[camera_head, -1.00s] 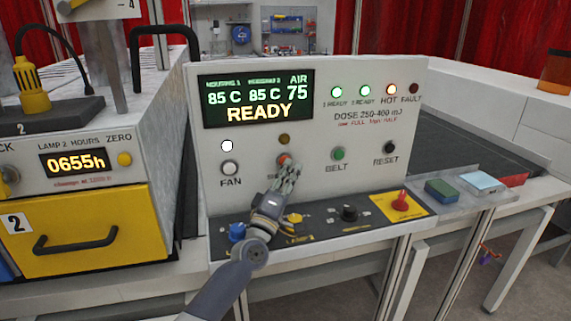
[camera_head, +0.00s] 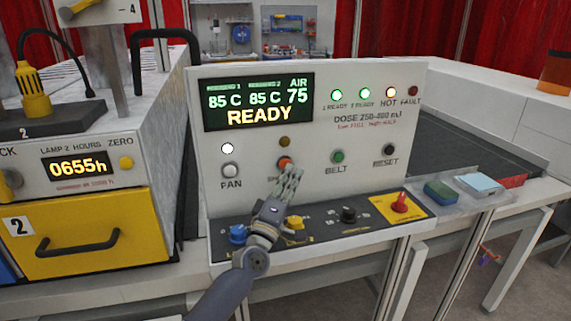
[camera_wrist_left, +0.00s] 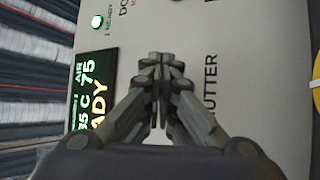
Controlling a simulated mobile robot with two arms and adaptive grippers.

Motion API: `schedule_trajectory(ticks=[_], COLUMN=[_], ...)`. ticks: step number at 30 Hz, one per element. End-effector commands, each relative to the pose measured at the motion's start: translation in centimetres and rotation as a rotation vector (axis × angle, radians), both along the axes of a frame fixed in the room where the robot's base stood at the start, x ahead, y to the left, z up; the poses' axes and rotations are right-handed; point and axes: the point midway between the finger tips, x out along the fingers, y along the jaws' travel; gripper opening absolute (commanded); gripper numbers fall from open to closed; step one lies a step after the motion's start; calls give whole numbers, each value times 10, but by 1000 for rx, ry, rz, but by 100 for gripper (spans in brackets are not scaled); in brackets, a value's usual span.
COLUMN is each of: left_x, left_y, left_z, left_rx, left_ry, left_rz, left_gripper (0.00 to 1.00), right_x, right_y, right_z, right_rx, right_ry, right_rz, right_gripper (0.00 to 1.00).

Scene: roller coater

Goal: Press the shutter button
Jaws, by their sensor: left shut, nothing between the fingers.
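The shutter button (camera_head: 284,162) is a small orange-red round button on the white control panel, below an unlit amber lamp (camera_head: 284,141). My left gripper (camera_head: 294,171) is shut and empty, its fingertips just right of and slightly below the button in the head view. Whether they touch the panel cannot be told. In the left wrist view, the closed fingers (camera_wrist_left: 158,68) point at the panel face; the button is hidden there, and part of the shutter label (camera_wrist_left: 211,85) shows beside them. My right gripper is not in view.
Below, a sloped ledge carries a blue knob (camera_head: 238,233), yellow knob (camera_head: 295,222), black knob (camera_head: 348,214) and red switch (camera_head: 400,203). The display (camera_head: 257,101) reads READY.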

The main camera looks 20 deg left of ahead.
Motion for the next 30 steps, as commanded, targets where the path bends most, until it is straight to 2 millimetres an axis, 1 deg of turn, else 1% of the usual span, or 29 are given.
schedule_trajectory(ticks=[5,13,21,30], left_x=[-1,-22,-40,-41], left_y=[-2,-16,-28,-28], left_z=[0,2,1,0], left_rx=[0,-1,0,0], left_ry=[0,3,2,0], left_rz=[-1,-2,-2,-1], left_gripper=[0,0,0,0], right_x=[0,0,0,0], right_y=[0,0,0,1], right_z=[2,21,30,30], right_rx=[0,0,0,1], right_ry=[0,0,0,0], right_rz=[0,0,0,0], right_gripper=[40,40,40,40])
